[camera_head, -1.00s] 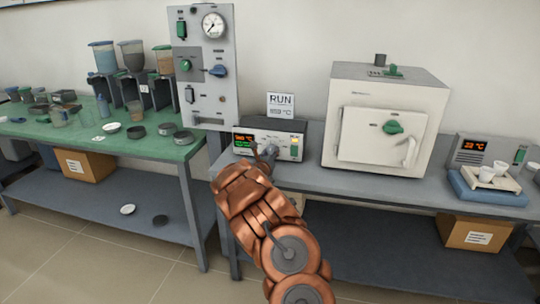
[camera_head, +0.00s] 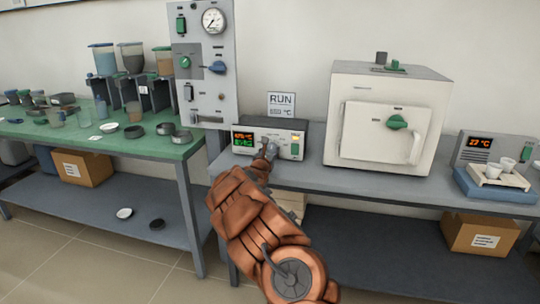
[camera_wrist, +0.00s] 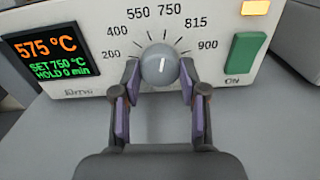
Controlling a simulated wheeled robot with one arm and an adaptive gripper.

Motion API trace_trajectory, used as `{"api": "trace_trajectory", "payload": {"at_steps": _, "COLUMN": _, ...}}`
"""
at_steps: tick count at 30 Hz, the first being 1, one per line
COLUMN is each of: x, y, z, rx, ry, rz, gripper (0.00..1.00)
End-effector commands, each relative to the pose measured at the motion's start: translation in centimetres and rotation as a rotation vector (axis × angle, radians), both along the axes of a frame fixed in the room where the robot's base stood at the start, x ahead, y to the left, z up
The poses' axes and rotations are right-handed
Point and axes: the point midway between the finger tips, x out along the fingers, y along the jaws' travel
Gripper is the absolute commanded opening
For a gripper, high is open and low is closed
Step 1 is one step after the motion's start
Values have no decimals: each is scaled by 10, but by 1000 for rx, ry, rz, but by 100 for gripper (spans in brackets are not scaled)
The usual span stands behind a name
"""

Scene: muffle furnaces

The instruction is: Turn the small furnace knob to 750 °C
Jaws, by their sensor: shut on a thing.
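The small furnace knob (camera_wrist: 158,68) is a grey dial on the front of the control box (camera_head: 293,131). Its white mark points almost straight up, close to the 750 label. The box's display (camera_wrist: 46,58) reads 575 °C, with SET 750 °C and HOLD 0 min below. My gripper (camera_wrist: 160,76) is shut on the knob, one finger on its left and one on its right. In the head view my gripper (camera_head: 268,149) is at the box front and hides the knob.
A green switch (camera_wrist: 243,55) marked ON sits right of the dial, below a lit amber lamp (camera_wrist: 255,7). A white furnace (camera_head: 385,125) stands to the right on the grey bench. A tall panel (camera_head: 204,70) rises at the left, beside the green table (camera_head: 90,140).

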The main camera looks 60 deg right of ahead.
Motion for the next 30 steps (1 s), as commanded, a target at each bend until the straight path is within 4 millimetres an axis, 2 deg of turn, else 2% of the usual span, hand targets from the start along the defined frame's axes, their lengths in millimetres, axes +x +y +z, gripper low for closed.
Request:
{"api": "trace_trajectory", "payload": {"at_steps": 10, "x": -1, "y": -1, "z": 1, "rx": 1, "ry": -4, "rz": -2, "gripper": 8}}
{"api": "trace_trajectory", "payload": {"at_steps": 11, "x": -1, "y": -1, "z": 1, "rx": 1, "ry": -4, "rz": -2, "gripper": 44}}
{"api": "trace_trajectory", "payload": {"at_steps": 18, "x": 0, "y": 0, "z": 0, "rx": 0, "ry": -3, "rz": -1, "gripper": 68}}
{"api": "trace_trajectory", "payload": {"at_steps": 30, "x": 0, "y": 4, "z": 0, "rx": 1, "ry": -2, "rz": 1, "gripper": 68}}
